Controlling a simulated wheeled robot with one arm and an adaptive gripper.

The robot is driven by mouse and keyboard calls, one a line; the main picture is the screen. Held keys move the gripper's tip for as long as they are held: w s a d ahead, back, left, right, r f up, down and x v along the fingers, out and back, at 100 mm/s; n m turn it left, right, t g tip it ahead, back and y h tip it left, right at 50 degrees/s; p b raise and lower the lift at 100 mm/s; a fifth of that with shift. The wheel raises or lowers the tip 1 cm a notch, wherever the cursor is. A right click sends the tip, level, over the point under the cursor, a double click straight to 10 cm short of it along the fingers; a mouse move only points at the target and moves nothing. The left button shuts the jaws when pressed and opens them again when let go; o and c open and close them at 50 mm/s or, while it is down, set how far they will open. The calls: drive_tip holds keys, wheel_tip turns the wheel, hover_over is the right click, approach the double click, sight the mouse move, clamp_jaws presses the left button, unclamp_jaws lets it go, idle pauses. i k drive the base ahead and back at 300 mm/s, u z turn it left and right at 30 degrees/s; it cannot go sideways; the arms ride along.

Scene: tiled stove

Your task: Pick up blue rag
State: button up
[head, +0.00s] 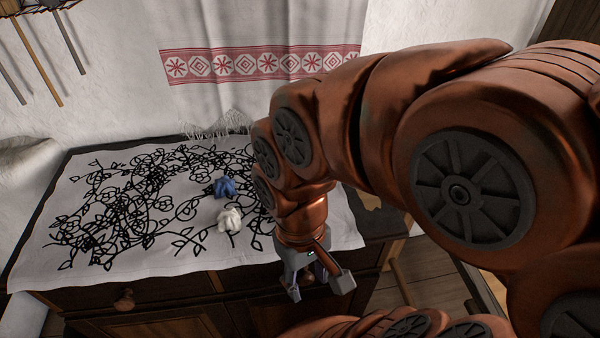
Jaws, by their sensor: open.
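The blue rag (225,187) is a small crumpled bundle on the patterned cloth that covers the cabinet top. A white rag (229,219), also crumpled, lies just in front of it, very close by. My gripper (319,291) is open and hangs to the right of both rags, around the cabinet's front edge. It is apart from the blue rag, with nothing seen between its fingers. My arm hides the right part of the cabinet top.
The white cloth with black floral lines (52,258) covers the wooden cabinet (170,325). A fringed towel with a red band (262,65) hangs on the wall behind. Utensils (37,60) hang at the upper left. The cloth left of the rags is clear.

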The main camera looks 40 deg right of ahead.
sight(224, 186)
drive_tip(key=k, duration=0.5)
drive_tip(key=u, duration=1.65)
drive_tip(key=i, duration=1.6)
drive_tip(key=z, duration=1.85)
